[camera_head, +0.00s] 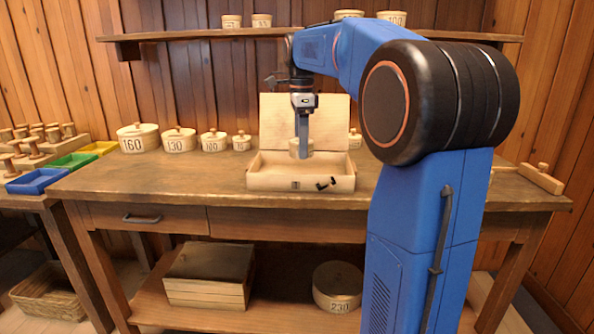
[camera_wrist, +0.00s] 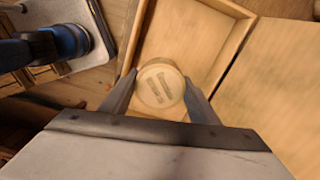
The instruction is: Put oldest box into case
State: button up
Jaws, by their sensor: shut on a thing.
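The case (camera_head: 270,182) is an open, shallow pale wooden box on the workbench, its lid (camera_head: 275,120) raised at the back. My gripper (camera_head: 303,140) points straight down over the case and is shut on a small round pale wooden box (camera_head: 294,149). In the wrist view the round box (camera_wrist: 158,88) sits between the two fingers, its top showing a dark printed label too blurred to read. Part of the case (camera_wrist: 209,95) shows around and behind it. The round box is within the case's outline; I cannot tell whether it touches the case floor.
Lidded round boxes marked 160 (camera_head: 138,142), 130 (camera_head: 179,143), 100 (camera_head: 213,145) and 70 (camera_head: 241,144) stand left of the case. Another (camera_head: 355,139) stands behind its right side. More round boxes (camera_head: 262,21) are on the shelf. Bare bench top lies at the front left.

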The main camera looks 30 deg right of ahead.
jog(key=shift+f, duration=3.8)
jog(key=shift+f, duration=0.15)
jog(key=o, duration=1)
notch_tip(320, 180, up, 12)
jog(key=shift+r, duration=0.15)
jog(key=s+a+f+n+t, duration=0.1)
jog(key=s+a+f+n, duration=0.4)
jog(key=s, duration=0.5)
jog(key=s+a+f+n+t, duration=0.2)
jog(key=s+a+f+n, duration=0.3)
jog(key=s+f+n, duration=0.5)
jog(key=s+a+f+n+t, duration=0.1)
jog(key=s+a+f+n, duration=0.4)
jog(key=s+f+n, duration=0.2)
jog(key=shift+s+a+f+n+t, duration=0.1)
jog(key=shift+s+f+n+t, duration=0.1)
jog(key=shift+s+f, duration=0.65)
jog(key=shift+s+a+f+n+t, duration=0.1)
jog(key=shift+s+f+n+t, duration=0.1)
jog(key=shift+s+f, duration=0.6)
